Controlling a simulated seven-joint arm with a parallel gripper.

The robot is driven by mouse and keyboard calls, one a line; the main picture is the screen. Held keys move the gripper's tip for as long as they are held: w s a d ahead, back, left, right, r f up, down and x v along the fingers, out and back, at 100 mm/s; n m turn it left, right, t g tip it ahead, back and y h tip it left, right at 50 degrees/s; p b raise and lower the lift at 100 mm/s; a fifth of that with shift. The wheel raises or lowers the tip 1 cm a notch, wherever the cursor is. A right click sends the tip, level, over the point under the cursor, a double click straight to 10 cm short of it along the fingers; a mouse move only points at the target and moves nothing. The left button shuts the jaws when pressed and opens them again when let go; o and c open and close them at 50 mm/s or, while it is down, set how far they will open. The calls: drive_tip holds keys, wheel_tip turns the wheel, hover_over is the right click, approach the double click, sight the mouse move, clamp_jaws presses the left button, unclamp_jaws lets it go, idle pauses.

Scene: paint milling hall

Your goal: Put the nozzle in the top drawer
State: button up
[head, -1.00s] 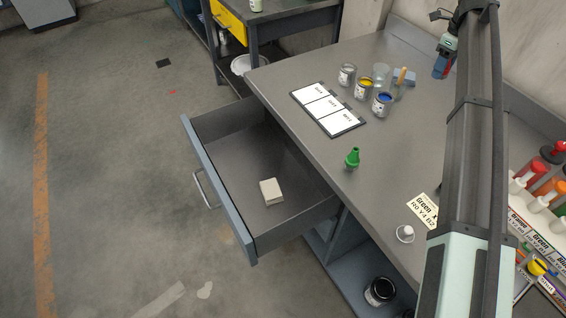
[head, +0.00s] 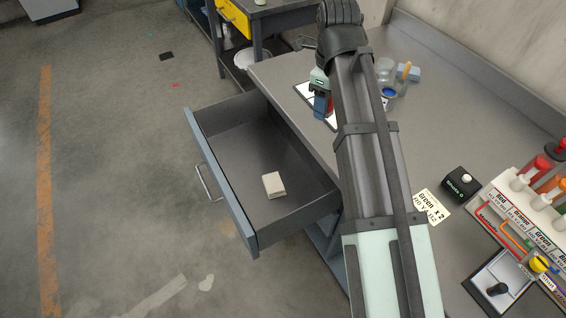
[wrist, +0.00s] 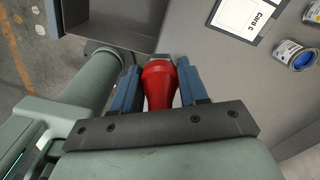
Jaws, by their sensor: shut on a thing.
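My gripper (head: 322,106) is over the bench near the clipboard, beyond the far right corner of the open drawer. In the wrist view its blue fingers (wrist: 157,66) are shut on a red tapered nozzle (wrist: 160,88); part of it shows red in the head view (head: 330,106). The top drawer (head: 222,182) is pulled out from the bench, left of my arm. It holds only a small whitish block (head: 273,185). In the wrist view a drawer corner (wrist: 115,37) shows at upper left. The green nozzle seen earlier on the bench is hidden behind my arm.
A clipboard (head: 303,90) and paint cans (head: 388,93) are on the bench near my gripper. A label card (head: 431,206), a black box (head: 461,183) and a colour rack (head: 520,215) are at right. The drawer's inside is mostly free.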

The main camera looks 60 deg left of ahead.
drive_tip(key=s+d+n, duration=0.1)
drive_tip(key=s+d, duration=0.3)
drive_tip(key=s, duration=0.6)
hover_over(292, 210)
drive_tip(key=s+d, duration=0.1)
wheel_tip(292, 210, down, 27)
drive_tip(key=shift+d+f, duration=0.15)
drive_tip(key=shift+f, duration=5.2)
drive_tip(key=shift+f, duration=0.1)
drive_tip(key=o, duration=1.1)
drive_tip(key=shift+c, duration=0.2)
wheel_tip(292, 210, up, 12)
